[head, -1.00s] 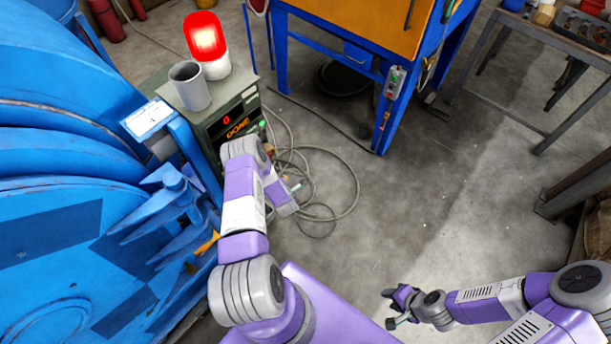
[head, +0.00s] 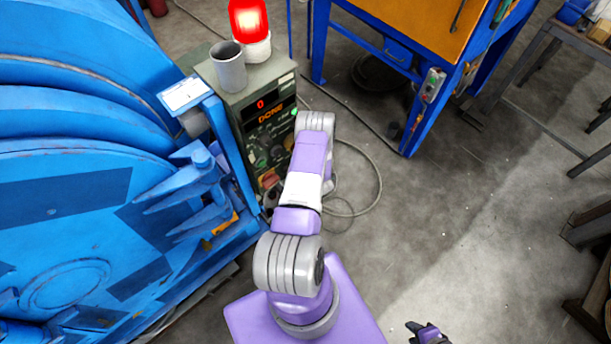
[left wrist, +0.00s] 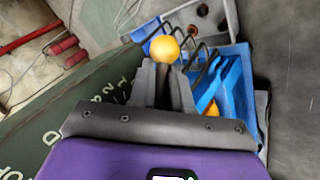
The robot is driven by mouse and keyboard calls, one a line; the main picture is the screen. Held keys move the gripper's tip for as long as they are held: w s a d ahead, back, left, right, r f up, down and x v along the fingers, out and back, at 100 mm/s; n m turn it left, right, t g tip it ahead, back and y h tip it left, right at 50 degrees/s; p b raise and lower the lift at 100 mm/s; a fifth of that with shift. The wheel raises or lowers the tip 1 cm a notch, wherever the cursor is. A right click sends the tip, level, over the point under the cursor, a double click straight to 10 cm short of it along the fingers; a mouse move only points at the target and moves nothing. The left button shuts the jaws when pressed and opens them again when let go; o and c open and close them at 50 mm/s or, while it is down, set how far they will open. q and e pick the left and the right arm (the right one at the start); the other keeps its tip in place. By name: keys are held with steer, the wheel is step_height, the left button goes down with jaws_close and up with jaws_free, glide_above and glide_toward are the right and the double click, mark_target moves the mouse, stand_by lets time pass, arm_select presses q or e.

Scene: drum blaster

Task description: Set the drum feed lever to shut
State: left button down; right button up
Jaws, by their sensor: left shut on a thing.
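A yellow ball knob (left wrist: 165,48) shows in the left wrist view, at the tips of my left gripper (left wrist: 163,72). The gripper's two grey fingers are shut on it. The shaft below the knob is hidden by the fingers. In the head view my left arm reaches up beside the green control cabinet (head: 250,95), and its gripper is hidden there. My right gripper (head: 428,333) is at the bottom edge of the head view, partly cut off, over the floor. Its jaws are too small to read.
The blue blaster machine (head: 80,150) fills the left side. A grey cup (head: 229,68) and a lit red beacon (head: 249,25) stand on the cabinet, whose display reads 0 and DONE. A blue-framed table (head: 405,75) stands behind.

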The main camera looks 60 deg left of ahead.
arm_select(q)
steer(key=c, duration=1.2)
jaws_free()
steer(key=shift+f, duration=0.1)
steer(key=shift+o, duration=0.2)
steer(key=p+v, duration=0.2)
steer(key=v, duration=0.5)
steer(key=shift+d+r, duration=0.2)
steer(key=shift+r, duration=0.05)
